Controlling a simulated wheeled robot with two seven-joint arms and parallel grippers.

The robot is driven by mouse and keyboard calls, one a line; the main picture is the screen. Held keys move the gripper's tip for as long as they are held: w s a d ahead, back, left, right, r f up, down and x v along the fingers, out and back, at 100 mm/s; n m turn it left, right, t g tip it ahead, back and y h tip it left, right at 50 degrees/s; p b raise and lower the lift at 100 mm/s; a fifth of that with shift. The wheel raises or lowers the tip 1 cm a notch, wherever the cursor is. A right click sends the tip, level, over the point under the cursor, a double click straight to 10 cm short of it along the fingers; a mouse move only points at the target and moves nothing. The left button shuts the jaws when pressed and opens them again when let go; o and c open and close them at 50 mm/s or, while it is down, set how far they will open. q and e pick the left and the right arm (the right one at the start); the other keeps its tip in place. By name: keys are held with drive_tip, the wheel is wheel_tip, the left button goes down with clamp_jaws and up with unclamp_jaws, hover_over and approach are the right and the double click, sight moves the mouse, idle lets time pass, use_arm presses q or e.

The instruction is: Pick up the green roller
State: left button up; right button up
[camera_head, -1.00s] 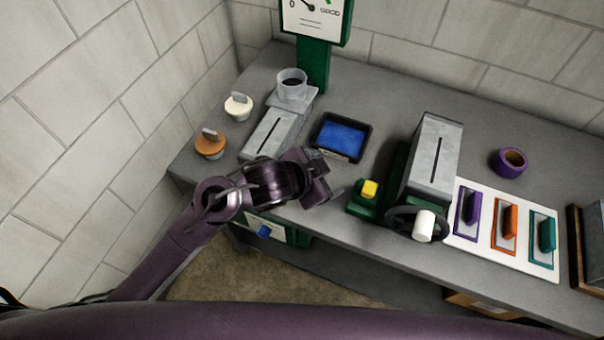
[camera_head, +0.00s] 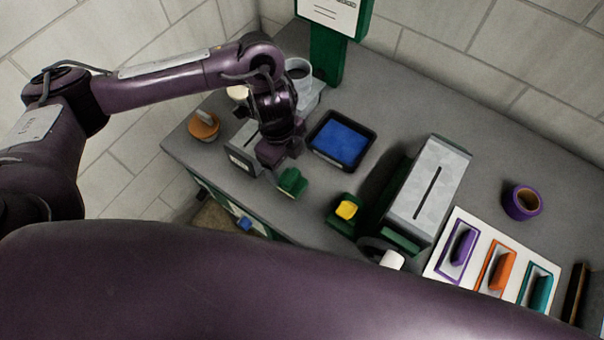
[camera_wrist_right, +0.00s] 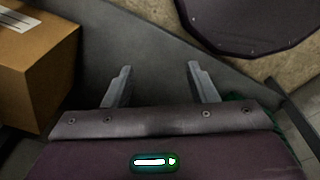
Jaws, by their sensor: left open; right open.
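A small green piece (camera_head: 292,182), which I take to be the green roller, shows near the front edge of the grey bench. Its shape is partly hidden by my left gripper. My left gripper (camera_head: 283,162) is open and points down right above and beside the green piece. I cannot tell whether they touch. My right gripper (camera_wrist_right: 160,82) is open and empty in the right wrist view, low down, away from the bench top.
An orange-topped knob (camera_head: 204,124) is at left. A cardboard box (camera_wrist_right: 38,65) lies near my right gripper.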

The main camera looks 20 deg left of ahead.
sight(291, 176)
use_arm(q)
drive_tip(key=f, duration=0.1)
drive_tip(key=s+f, duration=0.1)
drive_tip(key=shift+s+f, duration=0.1)
drive_tip(key=shift+f, duration=0.2)
drive_tip(key=shift+w+d+f, duration=0.1)
drive_tip(key=shift+d+f, duration=0.2)
drive_tip(key=shift+f, duration=0.3)
drive_tip(key=shift+w+d+f, duration=0.1)
drive_tip(key=shift+d+f, duration=0.15)
drive_tip(key=shift+f, duration=0.3)
drive_tip(key=shift+w+f, duration=0.1)
drive_tip(key=shift+f, duration=0.7)
drive_tip(key=c, duration=1.1)
use_arm(e)
drive_tip(key=s+a, duration=0.3)
drive_tip(key=shift+f, duration=0.35)
drive_tip(key=shift+d, duration=0.1)
